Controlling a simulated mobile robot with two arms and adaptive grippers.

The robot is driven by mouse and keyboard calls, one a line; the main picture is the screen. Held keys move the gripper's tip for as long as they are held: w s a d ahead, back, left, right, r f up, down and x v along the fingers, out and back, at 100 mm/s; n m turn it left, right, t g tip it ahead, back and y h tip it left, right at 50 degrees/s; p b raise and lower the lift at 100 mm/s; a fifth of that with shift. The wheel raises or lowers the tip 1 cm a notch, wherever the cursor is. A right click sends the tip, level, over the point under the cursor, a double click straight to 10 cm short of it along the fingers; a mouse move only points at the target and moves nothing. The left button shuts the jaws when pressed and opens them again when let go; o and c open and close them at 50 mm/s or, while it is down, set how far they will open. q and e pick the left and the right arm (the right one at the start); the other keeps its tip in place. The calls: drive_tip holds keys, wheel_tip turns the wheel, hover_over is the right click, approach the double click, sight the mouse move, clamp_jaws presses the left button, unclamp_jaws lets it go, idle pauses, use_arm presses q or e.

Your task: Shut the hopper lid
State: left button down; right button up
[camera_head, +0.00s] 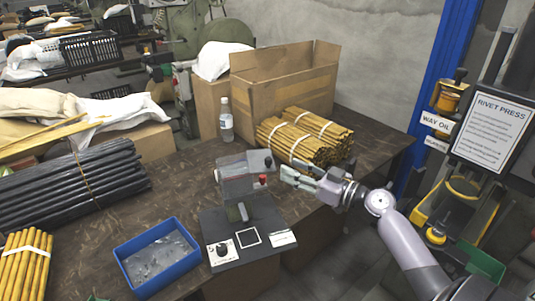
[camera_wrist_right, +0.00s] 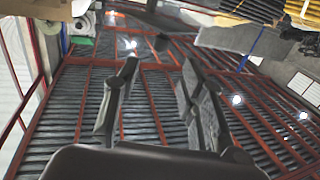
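The press (camera_head: 247,228) stands on the wooden table with a clear, see-through hopper (camera_head: 238,186) at its back. A clear panel with a dark knob (camera_head: 268,160), which looks like the lid, stands raised at the hopper's top; its exact angle is hard to tell. A red knob (camera_head: 263,180) sits at the hopper's right side. My right gripper (camera_head: 298,178) is just right of the hopper, apart from the knobs as far as I can tell. In the right wrist view its fingers (camera_wrist_right: 158,100) are spread with nothing between them. My left gripper is not in view.
A blue tray (camera_head: 158,262) is left of the press. A water bottle (camera_head: 226,120), a cardboard box (camera_head: 285,80) and bundles of yellow rods (camera_head: 300,140) stand behind. Dark rods (camera_head: 75,185) lie at left. The table's right edge is under my right arm.

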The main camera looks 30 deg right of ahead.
sight(268, 158)
drive_tip(key=p+x, duration=0.2)
drive_tip(key=x, duration=0.7)
drive_tip(key=shift+c, duration=0.5)
clamp_jaws()
